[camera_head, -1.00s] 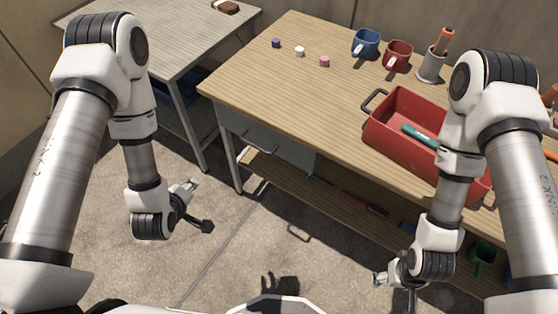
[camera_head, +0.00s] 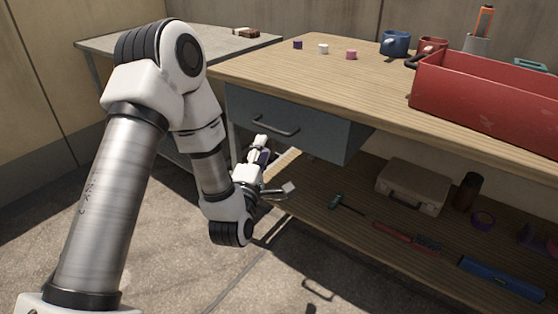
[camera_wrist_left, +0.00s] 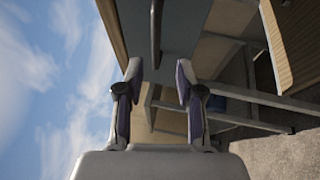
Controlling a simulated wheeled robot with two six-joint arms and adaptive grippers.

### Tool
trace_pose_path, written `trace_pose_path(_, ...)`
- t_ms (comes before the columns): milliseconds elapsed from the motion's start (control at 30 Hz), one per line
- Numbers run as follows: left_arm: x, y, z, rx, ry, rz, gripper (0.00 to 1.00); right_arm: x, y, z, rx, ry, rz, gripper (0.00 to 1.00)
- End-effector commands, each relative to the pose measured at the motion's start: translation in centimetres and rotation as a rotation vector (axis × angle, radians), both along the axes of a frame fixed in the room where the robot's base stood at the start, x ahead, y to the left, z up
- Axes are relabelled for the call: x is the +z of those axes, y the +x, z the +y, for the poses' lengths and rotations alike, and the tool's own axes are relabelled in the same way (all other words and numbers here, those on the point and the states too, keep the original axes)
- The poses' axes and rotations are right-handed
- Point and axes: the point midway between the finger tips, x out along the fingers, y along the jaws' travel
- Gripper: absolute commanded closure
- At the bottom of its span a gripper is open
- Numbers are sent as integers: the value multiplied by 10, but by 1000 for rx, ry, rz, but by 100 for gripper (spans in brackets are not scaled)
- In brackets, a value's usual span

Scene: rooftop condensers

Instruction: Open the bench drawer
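The bench drawer (camera_head: 330,132) is a grey-blue box under the left end of the wooden bench top, and it looks shut. Its dark bar handle (camera_head: 275,129) runs across the front. The handle also shows upright in the left wrist view (camera_wrist_left: 156,32), beyond my fingertips. My left gripper (camera_head: 276,170) is just below and in front of the drawer, apart from the handle. In the left wrist view my left gripper (camera_wrist_left: 159,75) is open, with nothing between its fingers. My right gripper is not in view.
The bench top (camera_head: 300,72) carries a red tray (camera_head: 490,100), a blue mug (camera_head: 395,43) and small caps. The lower shelf (camera_head: 310,205) holds a pale case (camera_head: 412,189), tools and a blue box (camera_head: 500,279). A grey table (camera_head: 215,42) stands behind left. The floor in front is clear.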

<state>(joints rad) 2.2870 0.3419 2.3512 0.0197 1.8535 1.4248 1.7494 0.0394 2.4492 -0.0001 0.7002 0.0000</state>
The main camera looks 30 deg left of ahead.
Motion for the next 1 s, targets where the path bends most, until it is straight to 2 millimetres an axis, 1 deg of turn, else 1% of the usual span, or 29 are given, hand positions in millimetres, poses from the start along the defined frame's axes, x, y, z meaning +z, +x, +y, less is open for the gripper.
trace_pose_path(67, 3, 5, 1, 0, 1, -7, 63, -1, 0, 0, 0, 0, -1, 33)
trace_pose_path(167, 7, 18, 6, 0, 1, -8, 63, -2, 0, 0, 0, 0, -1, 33)
trace_pose_path(300, 10, 44, 14, 0, 2, -7, 63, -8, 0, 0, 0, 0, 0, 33)
trace_pose_path(433, 14, 64, 21, -1, 3, -4, 63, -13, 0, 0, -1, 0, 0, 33)
trace_pose_path(567, 16, 72, 23, -2, 2, -2, 63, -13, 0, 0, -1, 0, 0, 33)
trace_pose_path(767, 17, 73, 24, -2, 2, -1, 63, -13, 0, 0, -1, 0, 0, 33)
trace_pose_path(800, 16, 73, 24, -2, 2, -1, 77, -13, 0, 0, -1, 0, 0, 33)
trace_pose_path(867, 16, 73, 23, -2, 2, -1, 98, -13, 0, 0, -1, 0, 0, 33)
trace_pose_path(900, 16, 73, 23, -2, 2, -1, 100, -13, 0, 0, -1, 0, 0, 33)
trace_pose_path(1000, 16, 73, 23, -2, 2, -1, 100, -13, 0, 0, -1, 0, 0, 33)
